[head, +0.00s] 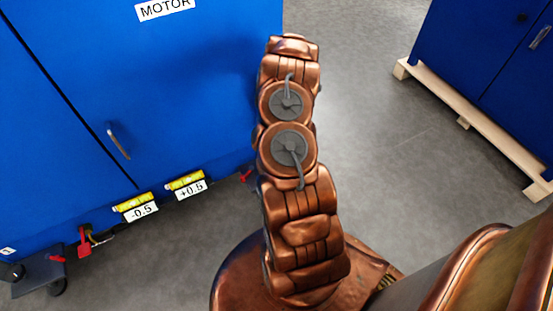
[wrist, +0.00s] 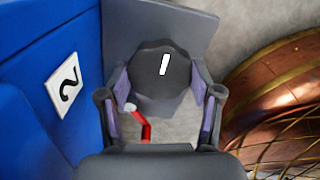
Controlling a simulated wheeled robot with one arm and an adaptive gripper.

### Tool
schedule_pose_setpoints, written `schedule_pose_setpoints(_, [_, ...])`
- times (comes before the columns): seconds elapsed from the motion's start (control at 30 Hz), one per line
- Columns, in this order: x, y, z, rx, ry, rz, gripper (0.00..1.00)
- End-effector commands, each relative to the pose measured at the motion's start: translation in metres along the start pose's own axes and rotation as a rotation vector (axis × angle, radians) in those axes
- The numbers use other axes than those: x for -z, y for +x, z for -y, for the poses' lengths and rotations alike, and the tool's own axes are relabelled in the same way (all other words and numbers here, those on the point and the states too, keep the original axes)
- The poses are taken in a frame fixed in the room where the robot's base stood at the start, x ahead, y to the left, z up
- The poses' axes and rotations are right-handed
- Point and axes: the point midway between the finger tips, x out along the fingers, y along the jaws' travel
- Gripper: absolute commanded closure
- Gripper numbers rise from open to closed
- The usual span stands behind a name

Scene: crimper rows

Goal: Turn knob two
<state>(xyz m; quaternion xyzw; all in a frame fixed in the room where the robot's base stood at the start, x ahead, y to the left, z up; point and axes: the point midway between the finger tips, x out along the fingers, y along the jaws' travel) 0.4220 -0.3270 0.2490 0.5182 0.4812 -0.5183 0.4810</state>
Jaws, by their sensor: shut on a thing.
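A dark grey knob (wrist: 158,75) with a lobed rim and a white pointer mark fills the middle of the wrist view. The mark stands nearly upright, leaning slightly right. A white label with the number 2 (wrist: 66,84) is on the blue panel to its left. My gripper (wrist: 160,88) is shut on the knob, with one purple-padded finger on each side of it. In the head view my copper arm hides the gripper and this knob.
A blue cabinet (head: 75,90) labelled MOTOR stands at left, with labels -0.5 (head: 141,212) and +0.5 (head: 190,190) along its lower edge. A red part (wrist: 143,126) lies below the knob. Another blue cabinet (head: 490,60) stands at right on a wooden base (head: 480,128). Grey floor lies between.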

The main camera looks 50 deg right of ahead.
Motion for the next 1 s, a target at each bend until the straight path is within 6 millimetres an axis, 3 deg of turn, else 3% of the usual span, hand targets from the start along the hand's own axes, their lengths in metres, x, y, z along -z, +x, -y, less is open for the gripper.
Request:
schedule_pose_setpoints(0.43, [0.0008,0.0012,-0.0003,-0.001,-0.263,-0.001,0.71])
schedule_pose_setpoints(1.0, [0.0006,-0.0002,-0.0003,0.0,-0.316,-0.001,0.71])
